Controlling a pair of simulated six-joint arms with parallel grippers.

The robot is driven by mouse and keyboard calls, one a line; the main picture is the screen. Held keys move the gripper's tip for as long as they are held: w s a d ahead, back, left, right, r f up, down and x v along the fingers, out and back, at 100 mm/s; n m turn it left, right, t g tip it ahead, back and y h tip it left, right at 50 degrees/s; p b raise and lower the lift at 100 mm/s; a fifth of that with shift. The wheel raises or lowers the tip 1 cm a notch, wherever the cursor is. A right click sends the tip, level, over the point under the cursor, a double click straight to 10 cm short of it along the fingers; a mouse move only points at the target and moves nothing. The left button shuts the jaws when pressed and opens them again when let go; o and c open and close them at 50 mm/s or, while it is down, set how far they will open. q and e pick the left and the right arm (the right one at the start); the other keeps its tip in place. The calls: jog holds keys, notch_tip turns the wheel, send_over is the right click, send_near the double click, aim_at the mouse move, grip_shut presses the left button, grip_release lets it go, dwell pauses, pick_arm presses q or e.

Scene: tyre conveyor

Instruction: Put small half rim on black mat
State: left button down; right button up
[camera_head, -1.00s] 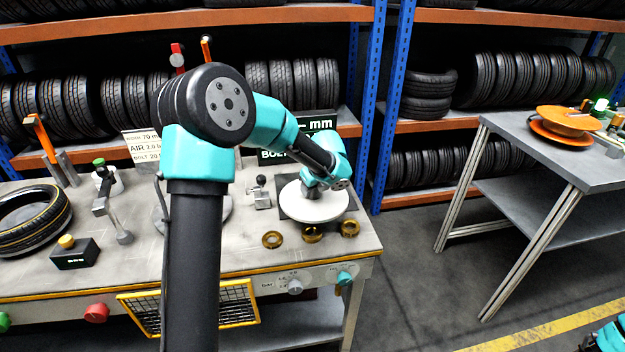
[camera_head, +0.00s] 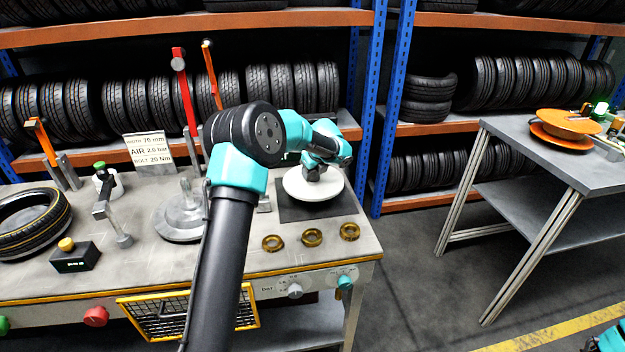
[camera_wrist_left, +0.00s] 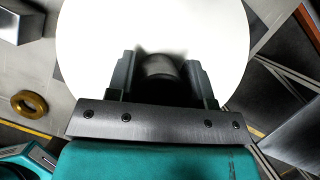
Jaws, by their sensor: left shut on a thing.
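The small half rim is a white disc (camera_head: 311,187) with a dark hub. It is over the black mat (camera_head: 312,211) at the right end of the workbench. My left gripper (camera_head: 314,172) is above the disc and shut on its hub. In the left wrist view the white disc (camera_wrist_left: 150,30) fills the upper middle, and my left gripper's fingers (camera_wrist_left: 160,72) stand on both sides of the dark round hub. Whether the disc touches the mat or hangs just above it I cannot tell. My right gripper is not seen; only a bit of teal shows at the lower right corner.
Several brass rings (camera_head: 311,237) lie in front of the mat. A round metal stand (camera_head: 182,222) and a red upright post (camera_head: 184,90) are left of it. A tyre (camera_head: 30,222) lies at the bench's left. A second table (camera_head: 560,150) holds orange rims (camera_head: 566,122).

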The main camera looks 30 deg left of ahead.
aim_at(313, 179)
pick_arm(q)
jog(key=shift+r, duration=0.1)
jog(key=shift+w+a+f, duration=0.2)
jog(key=shift+w+f, duration=0.1)
jog(key=shift+f, duration=1.5)
jog(key=shift+f, duration=0.1)
jog(key=c, duration=0.5)
grip_release()
jog(key=shift+f, duration=0.1)
jog(key=v, duration=1.2)
